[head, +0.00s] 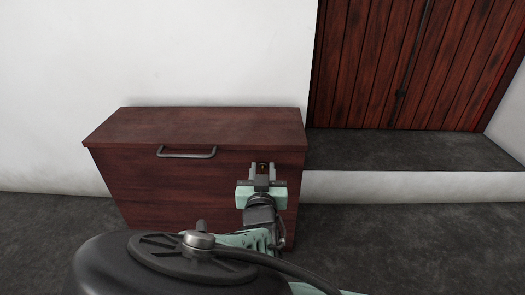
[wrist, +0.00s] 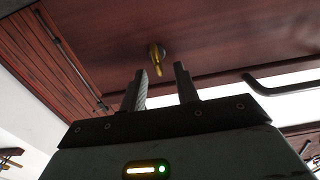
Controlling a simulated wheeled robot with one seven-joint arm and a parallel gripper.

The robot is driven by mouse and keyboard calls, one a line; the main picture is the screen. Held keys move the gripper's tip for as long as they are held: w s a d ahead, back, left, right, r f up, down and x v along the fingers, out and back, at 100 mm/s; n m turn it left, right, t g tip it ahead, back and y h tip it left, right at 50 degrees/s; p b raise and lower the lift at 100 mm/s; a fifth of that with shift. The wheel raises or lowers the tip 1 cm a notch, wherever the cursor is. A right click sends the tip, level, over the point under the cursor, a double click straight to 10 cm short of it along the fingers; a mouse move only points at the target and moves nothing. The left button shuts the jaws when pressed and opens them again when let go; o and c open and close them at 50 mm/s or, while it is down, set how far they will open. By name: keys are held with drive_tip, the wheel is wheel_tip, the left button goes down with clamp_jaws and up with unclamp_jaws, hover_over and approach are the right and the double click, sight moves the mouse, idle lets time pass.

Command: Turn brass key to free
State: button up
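A brass key (wrist: 156,58) sits in a round lock on the front of a dark reddish wooden chest (head: 190,120). In the head view, a tiny brass spot of it (head: 262,166) shows between the fingertips. My gripper (head: 262,172) is at the upper right of the chest's front. In the wrist view, my gripper (wrist: 160,72) has its two fingers apart, with nothing between them but open space. The key lies just past the fingertips, between their lines. I cannot tell whether either finger touches it.
A metal bar handle (head: 187,153) is on the chest's front, left of my gripper; it also shows in the wrist view (wrist: 285,87). A white wall stands behind the chest. A raised stone ledge (head: 400,150) with a wooden plank door (head: 400,60) is to the right.

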clamp_jaws()
